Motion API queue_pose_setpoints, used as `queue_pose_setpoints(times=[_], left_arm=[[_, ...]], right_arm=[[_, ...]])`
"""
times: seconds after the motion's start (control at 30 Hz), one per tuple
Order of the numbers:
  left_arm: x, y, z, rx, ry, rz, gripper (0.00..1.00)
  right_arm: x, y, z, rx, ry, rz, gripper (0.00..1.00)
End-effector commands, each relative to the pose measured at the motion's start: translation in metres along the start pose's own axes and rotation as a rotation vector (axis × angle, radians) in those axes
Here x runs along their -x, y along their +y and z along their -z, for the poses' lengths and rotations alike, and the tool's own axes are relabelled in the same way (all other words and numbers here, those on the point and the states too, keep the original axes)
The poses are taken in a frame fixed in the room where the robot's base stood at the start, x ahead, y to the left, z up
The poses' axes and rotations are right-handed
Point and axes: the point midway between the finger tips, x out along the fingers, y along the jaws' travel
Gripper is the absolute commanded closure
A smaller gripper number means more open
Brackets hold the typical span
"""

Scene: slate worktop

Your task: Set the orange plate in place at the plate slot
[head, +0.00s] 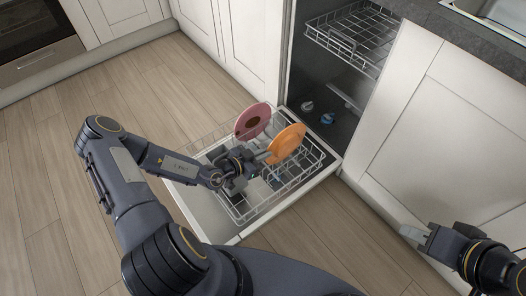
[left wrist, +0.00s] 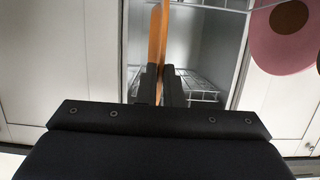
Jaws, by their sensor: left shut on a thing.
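The orange plate (head: 286,143) is upright over the lower dishwasher rack (head: 296,177) in the head view. My left gripper (head: 262,156) is shut on its near edge. In the left wrist view the orange plate (left wrist: 158,45) shows edge-on between the two fingers (left wrist: 160,85). I cannot tell whether the plate touches the rack, and the plate slot cannot be made out. My right gripper (head: 416,234) is at the lower right of the head view, away from the rack. Whether its jaws are open cannot be made out.
A mauve plate with a brown centre (head: 253,121) stands in the rack just left of the orange plate. The dishwasher door (head: 222,226) is folded down. An upper rack (head: 352,38) is above, inside the machine. Wooden floor (head: 60,180) lies clear to the left.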

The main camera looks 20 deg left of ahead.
Motion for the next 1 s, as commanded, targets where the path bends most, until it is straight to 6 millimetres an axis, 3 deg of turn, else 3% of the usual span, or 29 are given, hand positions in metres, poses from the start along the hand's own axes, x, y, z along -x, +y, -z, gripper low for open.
queue_pose_setpoints(times=[0.5,1.0], left_arm=[[-0.015,0.0,-0.05,0.001,0.001,0.0,1.0],[-0.018,0.0,-0.059,0.0,0.001,0.0,1.0]], right_arm=[[-0.025,0.012,-0.013,0.0,0.0,0.0,0.68],[-0.03,0.014,-0.015,0.0,0.0,0.0,0.68]])
